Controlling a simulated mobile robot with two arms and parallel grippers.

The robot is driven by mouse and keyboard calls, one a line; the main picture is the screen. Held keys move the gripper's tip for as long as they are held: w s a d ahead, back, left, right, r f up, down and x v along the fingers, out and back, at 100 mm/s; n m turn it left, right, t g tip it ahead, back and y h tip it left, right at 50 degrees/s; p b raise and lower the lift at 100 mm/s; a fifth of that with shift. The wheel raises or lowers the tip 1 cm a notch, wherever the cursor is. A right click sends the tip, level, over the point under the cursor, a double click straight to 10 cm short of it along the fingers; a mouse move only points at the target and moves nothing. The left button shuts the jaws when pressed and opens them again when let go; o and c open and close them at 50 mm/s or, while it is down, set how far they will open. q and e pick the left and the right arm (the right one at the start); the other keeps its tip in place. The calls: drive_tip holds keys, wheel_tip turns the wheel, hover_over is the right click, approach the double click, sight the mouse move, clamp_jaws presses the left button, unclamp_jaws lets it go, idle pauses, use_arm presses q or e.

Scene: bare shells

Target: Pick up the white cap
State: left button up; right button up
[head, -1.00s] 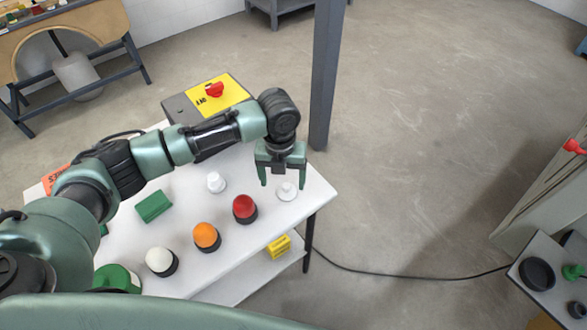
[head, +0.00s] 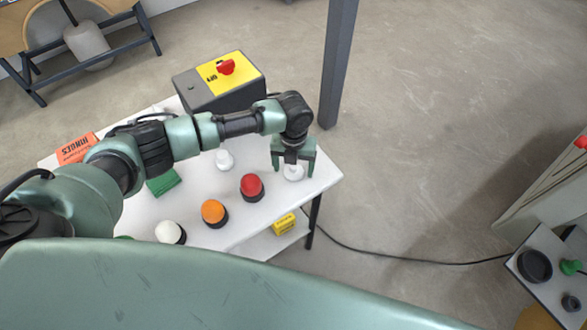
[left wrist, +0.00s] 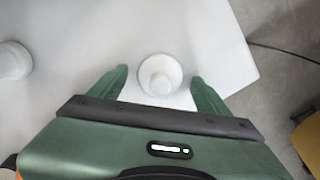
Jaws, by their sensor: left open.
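A white cap (head: 293,173) with a round flange and a raised knob sits near the right end of the white table (head: 246,217). My left gripper (head: 293,174) is open above it, pointing down. In the left wrist view the cap (left wrist: 160,75) lies between and just beyond the two green fingertips (left wrist: 158,82), with space on both sides. A second white cap-like piece (head: 224,160) stands to its left on the table, also at the left edge of the left wrist view (left wrist: 14,60). My right gripper is not in view.
Red (head: 252,187), orange (head: 214,213) and white (head: 170,232) domed buttons stand along the table's front. A green block (head: 163,182) lies behind my arm's lower edge. A grey box with a yellow top (head: 228,72) stands at the back; a dark post (head: 338,65) rises beyond.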

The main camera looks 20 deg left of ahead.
use_arm(q)
drive_tip(key=c, duration=1.4)
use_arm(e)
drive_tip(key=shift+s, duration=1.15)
use_arm(q)
drive_tip(key=shift+r, duration=0.15)
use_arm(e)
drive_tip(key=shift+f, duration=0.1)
